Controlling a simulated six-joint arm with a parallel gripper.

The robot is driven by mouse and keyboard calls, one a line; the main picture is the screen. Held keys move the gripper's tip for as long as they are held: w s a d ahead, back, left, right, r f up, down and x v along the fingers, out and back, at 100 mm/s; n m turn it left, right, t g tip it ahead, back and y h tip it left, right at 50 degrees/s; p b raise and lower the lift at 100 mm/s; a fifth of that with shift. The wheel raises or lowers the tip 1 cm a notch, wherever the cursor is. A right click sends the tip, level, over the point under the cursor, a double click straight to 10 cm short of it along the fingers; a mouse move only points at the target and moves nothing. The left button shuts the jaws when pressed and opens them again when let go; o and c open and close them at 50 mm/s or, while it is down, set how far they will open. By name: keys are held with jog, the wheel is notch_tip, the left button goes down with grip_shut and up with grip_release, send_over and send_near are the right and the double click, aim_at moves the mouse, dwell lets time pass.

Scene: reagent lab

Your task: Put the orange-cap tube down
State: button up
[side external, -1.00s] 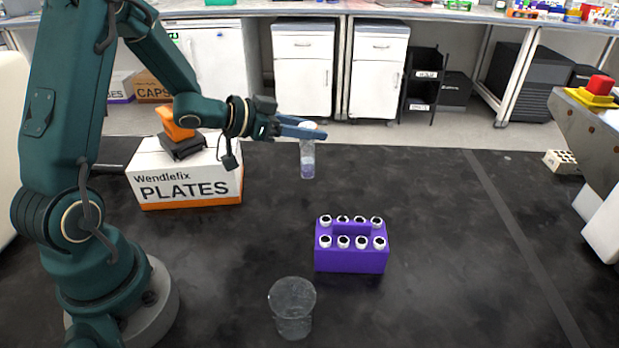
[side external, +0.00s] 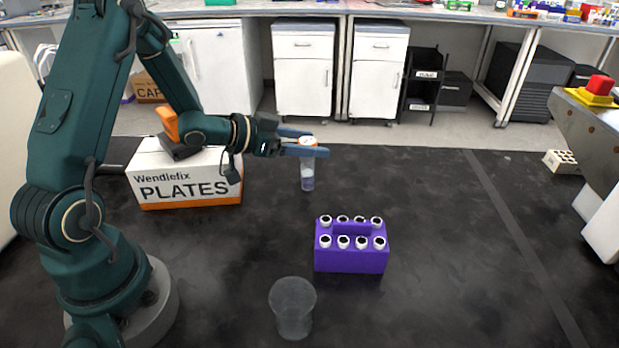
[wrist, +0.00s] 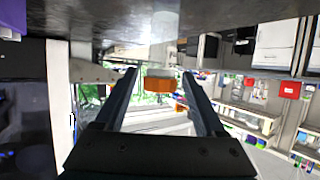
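The orange-cap tube (side external: 308,175) stands upright on the black bench top, clear with a purplish lower part. In the wrist view its orange cap (wrist: 158,84) shows between the fingers, with a gap on both sides. My gripper (side external: 318,143) is level at cap height, its blue fingers spread on either side of the cap. In the wrist view my gripper (wrist: 158,73) is also open, and the bench appears at the top. The tube's base seems to rest on the bench.
A purple rack (side external: 350,260) with several white-rimmed holes stands front right of the tube. A white PLATES box (side external: 185,182) is on the left, under my forearm. The bench right of the tube is clear.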

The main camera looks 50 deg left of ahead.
jog(key=shift+r, duration=0.2)
jog(key=v, duration=1.2)
jog(key=w+a+r+n+g+y, duration=0.1)
jog(key=w+a+r+y, duration=0.15)
jog(key=y, duration=0.35)
jog(key=s+d+n+g+h, duration=0.2)
jog(key=s+d+g, duration=0.4)
jog(key=s+d, duration=0.7)
jog(key=shift+s+d+h, duration=0.3)
jog(key=shift+s+d, duration=0.05)
jog(key=shift+s, duration=0.65)
